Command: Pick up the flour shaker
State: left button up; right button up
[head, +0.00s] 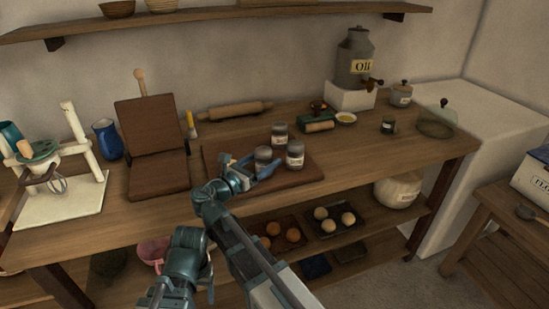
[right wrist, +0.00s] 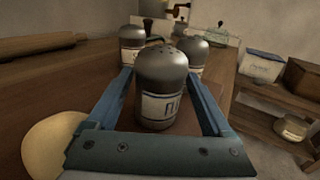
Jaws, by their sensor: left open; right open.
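Three grey-capped shakers with pale labels stand on a dark board (head: 304,176). The nearest shaker (head: 263,154) is upright between the open fingers of my right gripper (head: 260,168). In the right wrist view this shaker (right wrist: 162,75) stands between the blue fingers (right wrist: 164,95), with its label partly hidden low down; I cannot read it surely as flour. Another shaker (head: 279,135) stands behind it, and a third (head: 295,153) to its right. Both also show behind it in the right wrist view. I see no fingers of my left gripper.
A rolling pin (head: 235,110) lies behind the board. A brown wooden stand (head: 158,172) is to the left. An oil can (head: 355,58) stands on a white block at the back. A pale round object (right wrist: 50,148) lies beside the right gripper. Eggs sit on the lower shelf.

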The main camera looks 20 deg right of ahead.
jog(key=shift+w+d, duration=0.2)
jog(key=shift+d, duration=0.05)
jog(key=shift+s+a+r, duration=0.1)
jog(key=shift+a, duration=0.1)
jog(key=shift+d, duration=0.1)
jog(key=c, duration=1.2)
pick_arm(q)
jog(key=shift+d, duration=0.2)
pick_arm(e)
jog(key=shift+c, duration=0.2)
pick_arm(q)
jog(key=shift+r, duration=0.15)
